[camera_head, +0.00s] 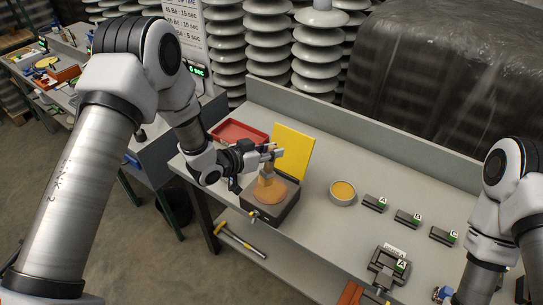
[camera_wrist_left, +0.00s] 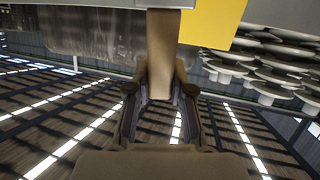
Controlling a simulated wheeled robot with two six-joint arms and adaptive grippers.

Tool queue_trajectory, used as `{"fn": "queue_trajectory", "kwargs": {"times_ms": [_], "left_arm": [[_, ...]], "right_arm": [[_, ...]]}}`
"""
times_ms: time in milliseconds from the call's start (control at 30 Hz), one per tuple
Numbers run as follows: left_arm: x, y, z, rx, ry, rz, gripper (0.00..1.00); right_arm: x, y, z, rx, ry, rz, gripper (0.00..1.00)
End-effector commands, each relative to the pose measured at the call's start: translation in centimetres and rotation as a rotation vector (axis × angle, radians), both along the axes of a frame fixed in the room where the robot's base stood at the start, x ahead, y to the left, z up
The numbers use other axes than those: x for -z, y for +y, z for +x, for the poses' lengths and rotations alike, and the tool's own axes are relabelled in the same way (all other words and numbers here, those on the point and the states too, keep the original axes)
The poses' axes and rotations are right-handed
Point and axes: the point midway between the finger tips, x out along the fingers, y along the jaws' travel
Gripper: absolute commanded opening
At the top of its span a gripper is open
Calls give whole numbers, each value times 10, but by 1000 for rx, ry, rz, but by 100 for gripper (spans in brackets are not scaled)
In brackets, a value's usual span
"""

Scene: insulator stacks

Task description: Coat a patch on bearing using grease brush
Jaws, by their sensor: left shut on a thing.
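My left gripper (camera_head: 271,154) is shut on a tan upright handle, which I take to be the grease brush (camera_head: 267,171). In the left wrist view the handle (camera_wrist_left: 161,55) stands between the two fingers. In the head view the brush is over a round orange-tan surface (camera_head: 272,194) on a dark block (camera_head: 285,208) near the table's front left; I cannot tell whether they touch. This surface may be the bearing. A round tin (camera_head: 342,194) with yellow-orange content, perhaps grease, stands to the right. My right gripper is out of view.
A yellow panel (camera_head: 294,146) stands right behind the block. A red tray (camera_head: 238,131) lies behind left. Small dark blocks marked A (camera_head: 374,203), B (camera_head: 407,217) and C (camera_head: 443,235) lie right. A dark fixture (camera_head: 390,264) is at the front. Grey table between is clear.

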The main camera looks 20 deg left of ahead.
Motion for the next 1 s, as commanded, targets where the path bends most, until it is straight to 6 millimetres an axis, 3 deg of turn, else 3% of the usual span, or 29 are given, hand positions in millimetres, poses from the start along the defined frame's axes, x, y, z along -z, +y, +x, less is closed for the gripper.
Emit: {"fn": "queue_trajectory", "kwargs": {"times_ms": [433,567,800,900,1000], "left_arm": [[0,0,0,0,-8,-3,0],[-7,-2,4,1,-95,-32,0],[-20,3,42,4,-230,-75,0],[-26,5,49,3,-267,-89,0],[-32,7,52,0,-300,-101,0]], "right_arm": [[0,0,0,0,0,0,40],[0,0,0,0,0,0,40],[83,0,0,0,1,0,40],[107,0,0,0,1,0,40],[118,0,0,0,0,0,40]]}}
